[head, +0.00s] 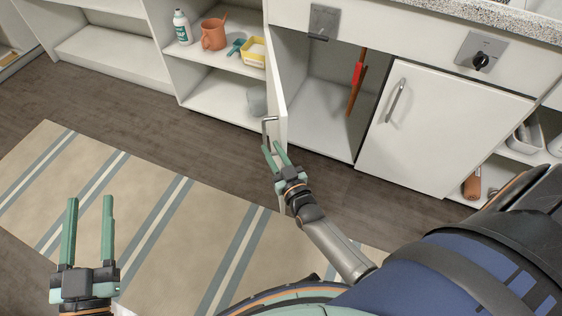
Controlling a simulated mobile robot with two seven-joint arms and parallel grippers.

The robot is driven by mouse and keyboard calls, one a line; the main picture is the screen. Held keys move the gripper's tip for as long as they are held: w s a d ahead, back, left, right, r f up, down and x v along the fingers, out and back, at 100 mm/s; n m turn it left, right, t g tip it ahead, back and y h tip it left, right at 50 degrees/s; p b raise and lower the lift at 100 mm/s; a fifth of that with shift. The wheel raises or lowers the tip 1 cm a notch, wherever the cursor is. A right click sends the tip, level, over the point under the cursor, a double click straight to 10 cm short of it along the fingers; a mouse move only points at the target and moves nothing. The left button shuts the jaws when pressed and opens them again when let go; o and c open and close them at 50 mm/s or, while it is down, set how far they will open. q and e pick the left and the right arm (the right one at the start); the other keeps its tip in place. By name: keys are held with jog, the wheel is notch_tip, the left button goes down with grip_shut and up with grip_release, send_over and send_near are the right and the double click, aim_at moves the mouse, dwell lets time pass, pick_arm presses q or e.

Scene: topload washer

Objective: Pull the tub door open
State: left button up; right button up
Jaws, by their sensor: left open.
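No washer tub is clearly recognizable in view. A white cabinet door (278,88) stands swung open, seen nearly edge-on, with a metal handle (267,121) on its left face. My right gripper (272,147) is at the lower end of that handle, its fingers a little apart; whether they hold the handle cannot be made out. A second white door (440,129) to the right is closed, with a bar handle (396,101). My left gripper (89,202) is open and empty over the rug, well away from both doors.
The open compartment (318,105) holds a red-and-brown stick-like object (357,77). Shelves at left hold a bottle (182,28), an orange mug (214,34) and a yellow container (254,52). A black knob (481,60) sits above the closed door. The striped rug (150,195) is clear.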

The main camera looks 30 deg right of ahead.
pick_arm(q)
notch_tip(320, 180, down, 7)
jog(key=n+g+y, duration=0.1)
jog(key=g, duration=0.1)
jog(key=shift+a+g+y+p, duration=0.2)
jog(key=shift+g+y+p, duration=0.1)
jog(key=shift+g+p, duration=0.15)
pick_arm(e)
jog(key=s, duration=0.5)
jog(key=shift+s+a, duration=0.2)
jog(key=shift+a, duration=0.05)
jog(key=shift+c, duration=0.2)
